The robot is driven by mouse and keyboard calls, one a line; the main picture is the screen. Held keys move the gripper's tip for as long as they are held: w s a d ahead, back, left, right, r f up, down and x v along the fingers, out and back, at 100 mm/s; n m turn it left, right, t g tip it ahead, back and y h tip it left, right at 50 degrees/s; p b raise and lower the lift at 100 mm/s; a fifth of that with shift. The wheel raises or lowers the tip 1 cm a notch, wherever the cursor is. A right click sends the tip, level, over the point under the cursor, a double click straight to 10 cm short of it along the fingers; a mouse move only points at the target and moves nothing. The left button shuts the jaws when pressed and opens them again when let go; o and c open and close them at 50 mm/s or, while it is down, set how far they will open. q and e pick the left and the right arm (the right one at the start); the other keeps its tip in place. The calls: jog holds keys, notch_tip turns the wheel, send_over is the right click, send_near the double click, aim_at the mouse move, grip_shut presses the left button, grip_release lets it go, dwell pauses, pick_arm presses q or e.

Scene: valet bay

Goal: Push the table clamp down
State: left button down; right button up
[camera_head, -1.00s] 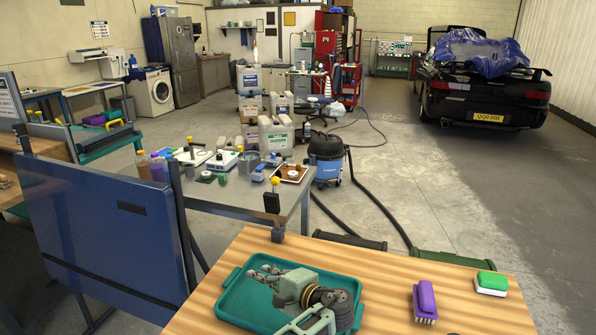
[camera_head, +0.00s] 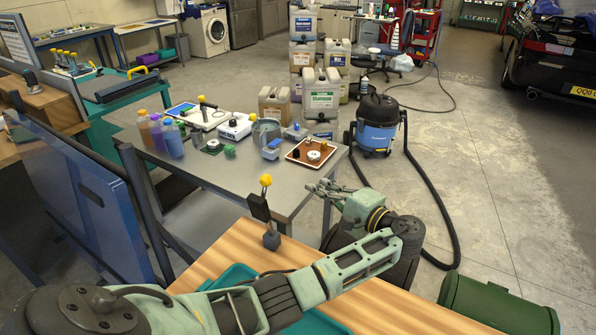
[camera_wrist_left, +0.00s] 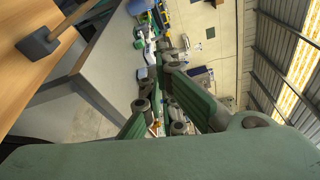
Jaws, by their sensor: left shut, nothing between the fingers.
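The table clamp (camera_head: 262,209) stands upright at the far edge of the wooden table. It has a black lever, a yellow knob on top and a grey base. My left gripper (camera_head: 322,188) is to the right of the clamp, beyond the table edge, apart from it. It is shut and empty, with its fingers pointing left. In the left wrist view the clamp's grey base (camera_wrist_left: 38,43) shows at upper left, and the gripper's green fingers (camera_wrist_left: 160,108) show in the middle. The clamp's upper part is largely out of that view. My right gripper is not in view.
A teal tray (camera_head: 233,278) lies on the wooden table (camera_head: 385,310), partly under my left arm. A metal table (camera_head: 235,185) with bottles and small devices stands behind the clamp. A blue vacuum (camera_head: 376,132) and a green bin (camera_head: 490,305) stand to the right.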

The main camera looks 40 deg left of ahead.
pick_arm(q)
jog(key=s+a+p, duration=0.2)
jog(key=a+p, duration=0.3)
jog(key=a, duration=0.4)
jog(key=shift+s+r, duration=0.25)
jog(key=shift+s, duration=0.1)
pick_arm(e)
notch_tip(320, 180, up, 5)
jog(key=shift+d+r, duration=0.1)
pick_arm(q)
jog(key=shift+a, duration=0.1)
